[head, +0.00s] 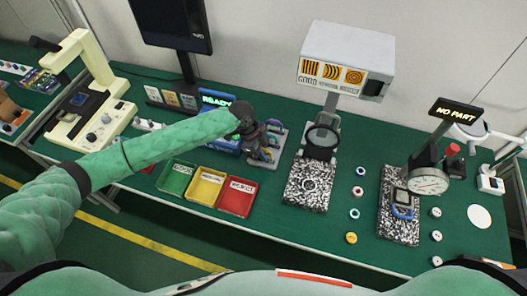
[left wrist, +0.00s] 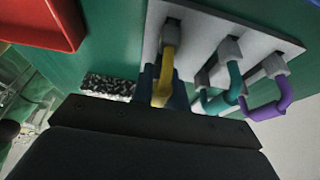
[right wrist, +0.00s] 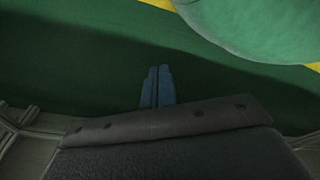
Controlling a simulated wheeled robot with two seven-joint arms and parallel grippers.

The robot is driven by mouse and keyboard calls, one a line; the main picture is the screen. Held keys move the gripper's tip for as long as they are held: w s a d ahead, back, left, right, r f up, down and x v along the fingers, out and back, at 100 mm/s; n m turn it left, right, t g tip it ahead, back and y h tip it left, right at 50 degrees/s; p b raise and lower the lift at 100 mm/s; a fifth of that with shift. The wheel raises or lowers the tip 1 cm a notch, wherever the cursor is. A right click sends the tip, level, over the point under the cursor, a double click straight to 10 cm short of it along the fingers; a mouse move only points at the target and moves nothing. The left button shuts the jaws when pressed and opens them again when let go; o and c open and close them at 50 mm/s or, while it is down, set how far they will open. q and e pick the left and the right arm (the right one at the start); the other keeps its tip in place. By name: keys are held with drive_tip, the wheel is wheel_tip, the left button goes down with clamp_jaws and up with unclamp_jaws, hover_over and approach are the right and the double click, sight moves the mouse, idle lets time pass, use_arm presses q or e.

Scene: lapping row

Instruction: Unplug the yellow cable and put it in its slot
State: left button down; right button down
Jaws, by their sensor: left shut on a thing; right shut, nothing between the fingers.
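My left gripper (left wrist: 162,95) is shut on the lower part of the yellow cable. A teal cable (left wrist: 234,80) and a purple cable (left wrist: 283,95) loop from connectors beside it on the same plate. In the head view my left gripper (head: 256,140) is over this plate (head: 283,136) and hides much of it. My right gripper (right wrist: 157,88) is shut and empty. I cannot make out the yellow cable's slot.
Green (head: 177,178), yellow (head: 206,187) and red (head: 238,197) bins stand in front of the plate. A screen (head: 217,99) reads READY behind my left arm. A magnifier stand (head: 322,141) and a dial gauge (head: 428,181) stand to the right.

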use_arm(q)
drive_tip(key=shift+f, duration=0.15)
drive_tip(key=c, duration=1.3)
unclamp_jaws()
drive_tip(key=shift+a+r, duration=0.1)
drive_tip(key=shift+r, duration=0.1)
drive_tip(key=shift+b+v, duration=0.85)
drive_tip(key=shift+v, duration=0.3)
drive_tip(key=b+v, duration=0.1)
drive_tip(key=v, duration=0.2)
drive_tip(key=shift+w+r, duration=0.1)
drive_tip(key=shift+r, duration=0.05)
drive_tip(key=shift+v, duration=0.95)
use_arm(e)
drive_tip(key=w+a+r, duration=0.1)
drive_tip(key=w+r, duration=0.2)
drive_tip(key=w, duration=0.2)
drive_tip(key=shift+a+r, duration=0.35)
drive_tip(key=shift+r, duration=0.05)
drive_tip(key=shift+d, duration=0.1)
